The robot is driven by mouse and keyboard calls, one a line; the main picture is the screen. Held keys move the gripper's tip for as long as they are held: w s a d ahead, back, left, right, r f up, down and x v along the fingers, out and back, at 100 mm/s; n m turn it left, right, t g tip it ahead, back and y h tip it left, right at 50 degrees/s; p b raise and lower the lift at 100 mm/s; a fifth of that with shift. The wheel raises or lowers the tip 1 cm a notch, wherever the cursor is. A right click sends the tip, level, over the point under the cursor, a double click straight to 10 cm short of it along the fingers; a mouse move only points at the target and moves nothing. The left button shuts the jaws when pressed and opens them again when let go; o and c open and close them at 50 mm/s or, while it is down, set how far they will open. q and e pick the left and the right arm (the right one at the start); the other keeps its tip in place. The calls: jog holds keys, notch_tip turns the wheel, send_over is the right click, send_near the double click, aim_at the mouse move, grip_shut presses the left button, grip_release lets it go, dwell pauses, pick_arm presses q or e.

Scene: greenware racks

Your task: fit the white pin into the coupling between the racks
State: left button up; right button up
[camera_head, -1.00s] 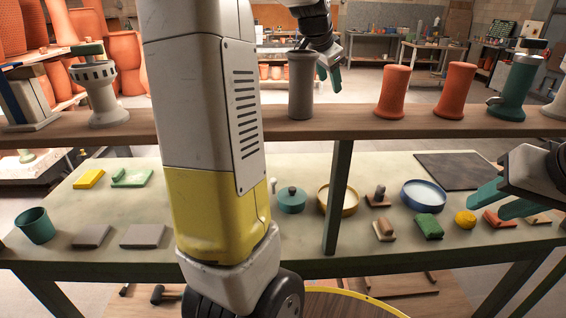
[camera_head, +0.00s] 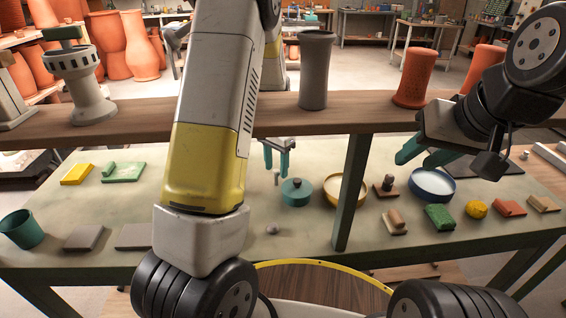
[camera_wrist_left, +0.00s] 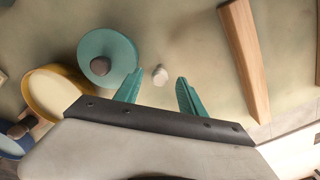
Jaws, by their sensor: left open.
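The white pin (camera_wrist_left: 160,75) stands on the table beside the teal lidded jar (camera_wrist_left: 107,57). It lies just beyond and between my left fingertips in the wrist view. In the head view the pin (camera_head: 277,177) is a small pale spot below my left gripper (camera_head: 276,162). The left gripper is open and empty, its teal fingers pointing down. I cannot make out the coupling in either view.
A wooden shelf (camera_head: 215,125) runs across above the table, with a grey vase (camera_head: 316,70) on it. A dark green post (camera_head: 351,195) stands right of the teal jar. A yellow-rimmed dish (camera_head: 333,200) and a blue-rimmed dish (camera_head: 455,184) sit nearby.

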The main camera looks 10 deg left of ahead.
aim_at(277, 170)
pick_arm(q)
jog(key=shift+f, duration=1.6)
jog(key=shift+d, duration=0.1)
grip_shut()
jog(key=shift+r, duration=0.1)
